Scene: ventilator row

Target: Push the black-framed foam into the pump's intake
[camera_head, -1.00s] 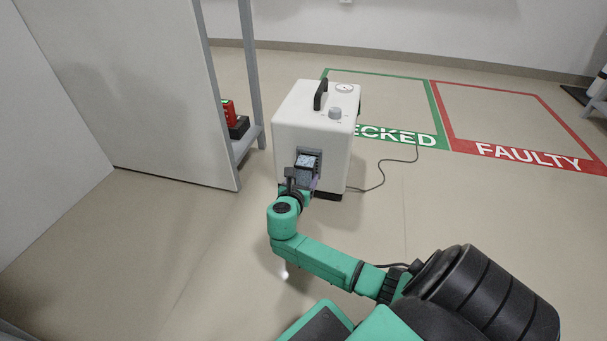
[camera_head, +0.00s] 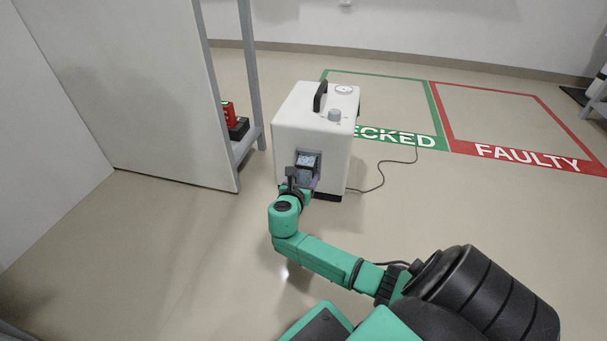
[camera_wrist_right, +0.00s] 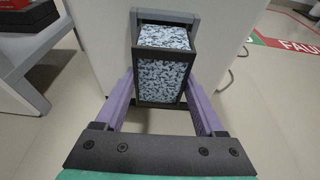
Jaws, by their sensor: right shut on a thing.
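The pump (camera_head: 315,135) is a white box with a black top handle, a knob and a gauge, standing on the floor. Its intake (camera_wrist_right: 165,17) is a grey-framed opening low on the near face. The black-framed foam (camera_wrist_right: 162,82), speckled grey and white, shows in the right wrist view; its far end is at the intake and its near part sticks out. It is small in the head view (camera_head: 306,166). My right gripper (camera_wrist_right: 160,92) has its purple fingers on both sides of the foam's frame, shut on it. My left gripper is not in view.
A cable (camera_head: 381,180) runs from the pump over the floor to the right. A grey shelf post (camera_head: 250,75) and a shelf with a red and black item (camera_head: 232,120) stand left of the pump. Green and red (camera_head: 525,153) floor markings lie behind right.

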